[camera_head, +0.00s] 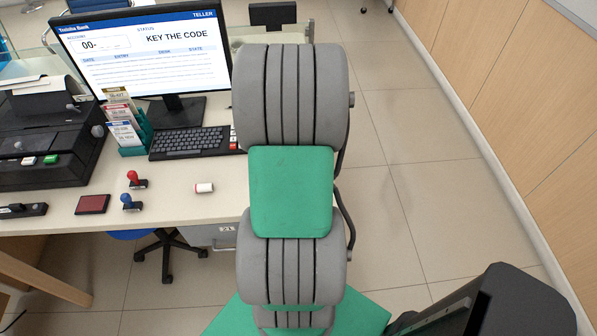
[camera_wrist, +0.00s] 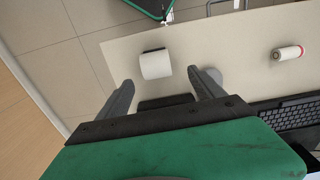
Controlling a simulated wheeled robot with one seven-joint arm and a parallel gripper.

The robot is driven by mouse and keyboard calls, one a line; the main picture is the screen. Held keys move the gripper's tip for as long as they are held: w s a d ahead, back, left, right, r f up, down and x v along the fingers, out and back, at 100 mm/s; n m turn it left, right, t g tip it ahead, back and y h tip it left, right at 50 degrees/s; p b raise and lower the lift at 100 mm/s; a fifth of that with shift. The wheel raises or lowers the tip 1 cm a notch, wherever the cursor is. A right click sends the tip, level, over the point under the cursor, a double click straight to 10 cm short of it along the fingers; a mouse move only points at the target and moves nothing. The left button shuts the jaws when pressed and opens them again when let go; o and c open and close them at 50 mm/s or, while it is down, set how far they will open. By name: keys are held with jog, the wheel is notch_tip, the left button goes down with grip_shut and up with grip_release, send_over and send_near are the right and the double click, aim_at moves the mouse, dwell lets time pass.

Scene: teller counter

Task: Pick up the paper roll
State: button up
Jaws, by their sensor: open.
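A white paper roll (camera_wrist: 156,66) lies on the pale counter (camera_wrist: 115,55) near its edge in the wrist view. In the head view it does not show; my arm covers that part of the counter. My gripper (camera_wrist: 161,77) is open, with its two grey fingers apart and nothing seen held between them. The roll appears between and just beyond the fingertips; I cannot tell how far below them it is.
A keyboard (camera_head: 190,142) and monitor (camera_head: 150,50) stand at the back of the counter. Two stamps (camera_head: 134,179), a red ink pad (camera_head: 92,204), a leaflet holder (camera_head: 130,140) and a black printer (camera_head: 45,135) are to the left. Open floor (camera_head: 430,190) lies to the right.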

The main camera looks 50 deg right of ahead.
jog(key=f, duration=0.2)
jog(key=f+p, duration=0.1)
jog(key=f, duration=0.5)
jog(key=shift+s+d, duration=0.25)
jog(key=shift+c, duration=0.6)
jog(key=c, duration=1.3)
jog(key=shift+c, duration=0.5)
jog(key=shift+r, duration=0.1)
